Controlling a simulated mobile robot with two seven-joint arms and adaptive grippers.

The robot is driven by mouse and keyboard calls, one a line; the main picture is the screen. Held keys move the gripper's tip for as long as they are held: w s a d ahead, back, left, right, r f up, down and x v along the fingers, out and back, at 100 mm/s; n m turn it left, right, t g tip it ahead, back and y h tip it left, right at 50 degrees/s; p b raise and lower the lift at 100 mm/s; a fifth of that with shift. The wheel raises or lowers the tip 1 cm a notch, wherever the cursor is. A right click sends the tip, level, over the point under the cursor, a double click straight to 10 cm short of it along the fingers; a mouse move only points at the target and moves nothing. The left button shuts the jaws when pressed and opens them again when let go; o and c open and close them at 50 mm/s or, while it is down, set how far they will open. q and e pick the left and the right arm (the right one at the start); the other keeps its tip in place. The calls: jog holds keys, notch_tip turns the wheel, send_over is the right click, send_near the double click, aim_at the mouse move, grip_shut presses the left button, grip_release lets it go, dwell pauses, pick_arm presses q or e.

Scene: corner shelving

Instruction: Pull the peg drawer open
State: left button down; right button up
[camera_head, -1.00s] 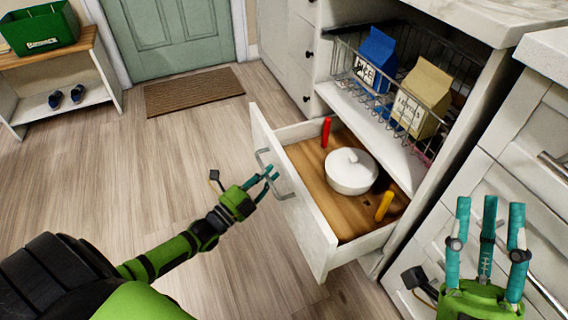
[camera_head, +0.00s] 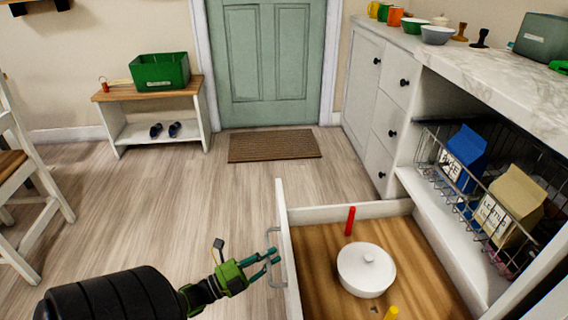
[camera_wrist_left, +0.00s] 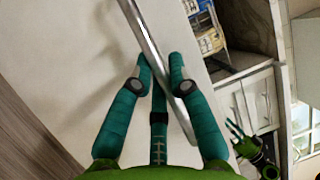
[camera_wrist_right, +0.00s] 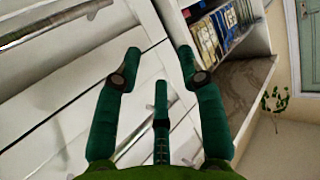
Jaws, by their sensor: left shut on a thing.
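The peg drawer (camera_head: 284,215) stands open, pulled out from the white cabinet. Its wooden floor (camera_head: 320,250) holds a red peg (camera_head: 350,220), a yellow peg (camera_head: 391,313) and a white lidded bowl (camera_head: 366,272). My left gripper (camera_head: 272,258) is at the outer side of the drawer front, shut on its metal handle (camera_head: 277,284). In the left wrist view the handle (camera_wrist_left: 150,45) passes between the fingers of the left gripper (camera_wrist_left: 160,62).
A wire basket with a blue carton (camera_head: 463,157) and a tan carton (camera_head: 510,205) sits above the drawer. A marble counter (camera_head: 490,75) lies above that. A bench (camera_head: 155,100), doormat (camera_head: 274,146) and chair (camera_head: 30,190) stand farther off. Floor left of the drawer is clear.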

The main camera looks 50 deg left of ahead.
pick_arm(q)
jog(key=shift+s+a, duration=0.7)
jog(key=shift+s, duration=0.15)
jog(key=c, duration=1.4)
grip_release()
jog(key=v, duration=1.2)
